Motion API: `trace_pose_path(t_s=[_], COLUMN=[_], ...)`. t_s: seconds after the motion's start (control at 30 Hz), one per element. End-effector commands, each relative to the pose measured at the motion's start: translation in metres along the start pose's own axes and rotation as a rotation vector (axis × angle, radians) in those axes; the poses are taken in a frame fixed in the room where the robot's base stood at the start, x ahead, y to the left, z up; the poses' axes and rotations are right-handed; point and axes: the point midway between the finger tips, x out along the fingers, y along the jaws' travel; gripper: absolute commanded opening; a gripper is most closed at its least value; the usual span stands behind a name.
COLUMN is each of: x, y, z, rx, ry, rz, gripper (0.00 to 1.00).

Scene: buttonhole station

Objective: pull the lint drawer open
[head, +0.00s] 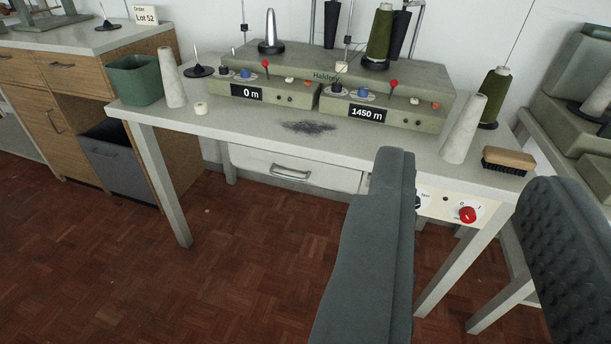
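The lint drawer (270,164) is a white-fronted drawer under the grey table top, with a metal bar handle (290,172) in its middle. Its front looks flush under the table, so it appears shut. My gripper (465,170) is open and empty, with two dark grey fingers spread wide in the right half of the view. The left finger hides the drawer's right end. The handle is clear of both fingers, to the left of them.
The table (230,124) bears a winding machine (330,75), dark lint (308,127), a green bin (135,79), cones and a brush (508,160). A panel with a red knob (467,214) sits between the fingers in view. Table legs flank the drawer; the floor before it is clear.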

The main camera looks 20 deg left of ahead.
Motion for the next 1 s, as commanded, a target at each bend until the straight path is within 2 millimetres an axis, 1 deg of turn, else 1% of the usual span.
trace_pose_path(t_s=[0.03,0.27,0.4,0.57,0.7,0.77,0.87,1.0], x=[0.013,0.079,0.118,0.161,0.197,0.212,0.235,0.265], y=[0.001,0.001,-0.002,-0.008,-0.016,-0.020,-0.027,-0.039], z=[0.003,0.015,0.028,0.046,0.067,0.077,0.095,0.125], rx=[-0.035,-0.265,-0.407,-0.564,-0.695,-0.749,-0.834,-0.948], ry=[-0.004,0.012,0.025,0.042,0.064,0.074,0.094,0.128], rz=[0.002,-0.002,-0.020,-0.054,-0.097,-0.118,-0.157,-0.220], gripper=[0.31,0.31,0.31,0.31,0.31,0.31,0.31,0.31])
